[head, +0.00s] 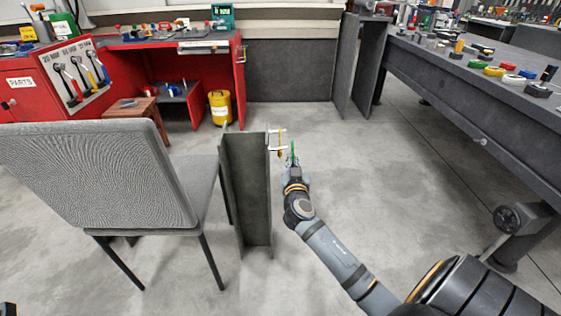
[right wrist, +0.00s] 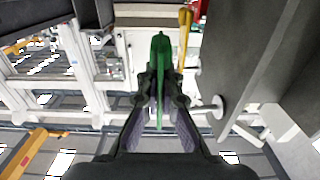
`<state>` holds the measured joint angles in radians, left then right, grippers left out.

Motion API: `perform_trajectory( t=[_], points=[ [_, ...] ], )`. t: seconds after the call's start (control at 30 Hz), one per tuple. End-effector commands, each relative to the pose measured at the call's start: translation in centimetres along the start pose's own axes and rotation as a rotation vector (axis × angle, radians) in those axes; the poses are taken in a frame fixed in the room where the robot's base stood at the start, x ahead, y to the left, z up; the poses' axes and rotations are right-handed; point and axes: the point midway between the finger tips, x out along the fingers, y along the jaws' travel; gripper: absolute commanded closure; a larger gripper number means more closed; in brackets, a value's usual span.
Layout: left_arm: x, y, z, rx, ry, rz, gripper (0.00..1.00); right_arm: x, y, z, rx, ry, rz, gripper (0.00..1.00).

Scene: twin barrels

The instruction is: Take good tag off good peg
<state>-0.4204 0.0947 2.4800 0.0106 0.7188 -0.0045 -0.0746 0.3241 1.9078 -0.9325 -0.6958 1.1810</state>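A green tag (head: 293,150) is between the fingers of my right gripper (head: 291,166), beside the upright dark panel. In the right wrist view the green tag (right wrist: 160,62) stands edge-on between the fingertips (right wrist: 161,92), which look shut on it. White pegs (head: 277,131) stick out from the panel's right side. In the right wrist view one round peg end (right wrist: 216,107) is right of the tag, and the tag appears apart from it. A yellow tag (head: 281,152) hangs by the pegs. No label can be read on either. My left gripper is out of view.
The dark panel (head: 246,180) stands just left of my right gripper, with a grey chair (head: 100,180) farther left. A red workbench (head: 160,42) and a yellow bin (head: 220,108) are behind. A long dark bench (head: 480,100) runs along the right. Floor between is clear.

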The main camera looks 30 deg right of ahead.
Motion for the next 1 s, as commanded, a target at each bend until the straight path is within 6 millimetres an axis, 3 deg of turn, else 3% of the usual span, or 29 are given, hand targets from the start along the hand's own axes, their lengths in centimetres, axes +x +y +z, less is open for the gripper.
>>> perform_trajectory(
  t=[0.27,0.8,1.0],
  points=[
    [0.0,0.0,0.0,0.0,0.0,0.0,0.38,0.0,0.5,-0.1,-0.002,0.001,0.0,1.0],
    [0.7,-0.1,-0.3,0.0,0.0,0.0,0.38,0.0,6.5,-0.1,-0.005,0.0,-0.001,1.0],
    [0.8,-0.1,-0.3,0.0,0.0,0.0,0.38,0.0,7.2,-0.1,0.001,0.0,-0.001,1.0]
  ],
)
